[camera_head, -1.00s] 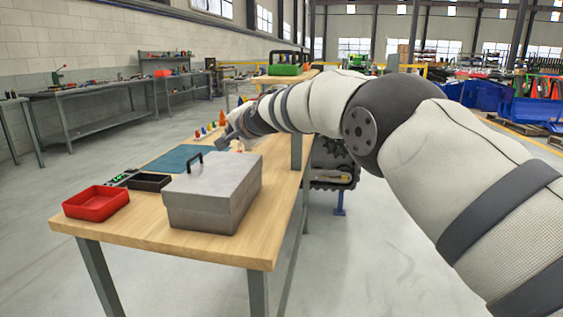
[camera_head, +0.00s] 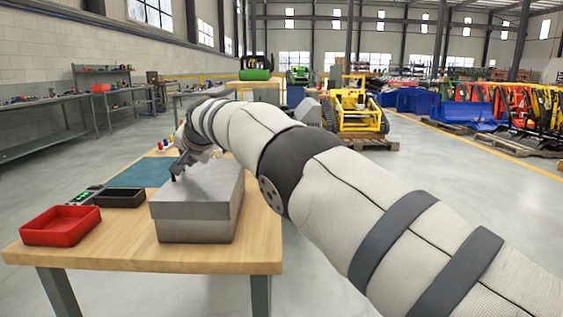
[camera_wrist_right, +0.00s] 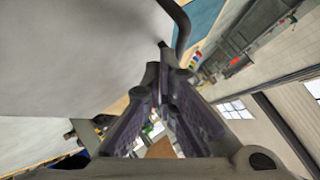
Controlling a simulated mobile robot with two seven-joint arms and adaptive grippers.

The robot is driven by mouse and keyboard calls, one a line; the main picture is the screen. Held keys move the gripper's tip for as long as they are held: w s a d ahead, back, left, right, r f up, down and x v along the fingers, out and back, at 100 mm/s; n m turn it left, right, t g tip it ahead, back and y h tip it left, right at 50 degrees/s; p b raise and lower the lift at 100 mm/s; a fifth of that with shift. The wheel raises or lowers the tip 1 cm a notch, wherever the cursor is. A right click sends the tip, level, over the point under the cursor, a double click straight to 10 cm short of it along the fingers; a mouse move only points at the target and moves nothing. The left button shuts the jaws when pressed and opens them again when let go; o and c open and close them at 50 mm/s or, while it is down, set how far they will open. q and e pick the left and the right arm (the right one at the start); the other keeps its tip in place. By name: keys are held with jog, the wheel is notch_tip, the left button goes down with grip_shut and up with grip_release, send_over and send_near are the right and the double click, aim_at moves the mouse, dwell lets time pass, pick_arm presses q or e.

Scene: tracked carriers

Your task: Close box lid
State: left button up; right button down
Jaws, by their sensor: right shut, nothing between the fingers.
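The grey metal box (camera_head: 198,208) stands on the wooden table in the head view. Its lid (camera_head: 205,186) lies flat on the box; I see no gap along the front seam. My right gripper (camera_head: 177,170) is shut and empty, at the lid's back left, where it covers most of the dark handle. In the right wrist view the right gripper (camera_wrist_right: 165,65) is shut beside the dark handle (camera_wrist_right: 182,25), with the pale lid surface (camera_wrist_right: 75,50) to the left. I cannot tell whether the fingers touch the lid or handle. My left gripper is not in view.
A red tray (camera_head: 62,226) and a black tray (camera_head: 120,197) stand left of the box on the wooden table (camera_head: 120,248). A blue mat (camera_head: 140,173) lies behind. Small coloured items (camera_head: 166,144) stand farther back. The table front is clear.

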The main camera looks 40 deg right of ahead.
jog(key=shift+w+a+f, duration=0.25)
jog(key=shift+a+f, duration=0.05)
jog(key=shift+f, duration=0.3)
dwell(0.4)
